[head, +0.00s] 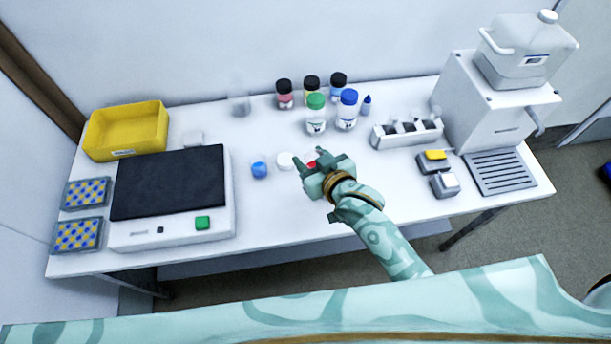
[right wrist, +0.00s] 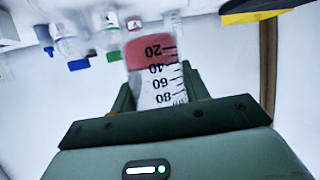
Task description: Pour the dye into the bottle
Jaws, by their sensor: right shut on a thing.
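My right gripper (head: 311,168) is over the middle of the table. It is shut on a clear graduated vessel with red dye in its bottom, near the 20 mark; the right wrist view, which is upside down, shows this vessel (right wrist: 157,72) between the fingers. In the head view only a little red shows at the fingertips. Behind it stand a clear bottle with a green cap (head: 316,113) and one with a blue cap (head: 347,110). Further back are black-capped bottles of red (head: 285,95), yellow (head: 311,90) and blue (head: 338,86) content. My left gripper is not in view.
A faint clear vessel (head: 238,105) stands at the back. A white rack (head: 407,135) is at right, a black-topped device (head: 168,182) and yellow tray (head: 125,128) at left.

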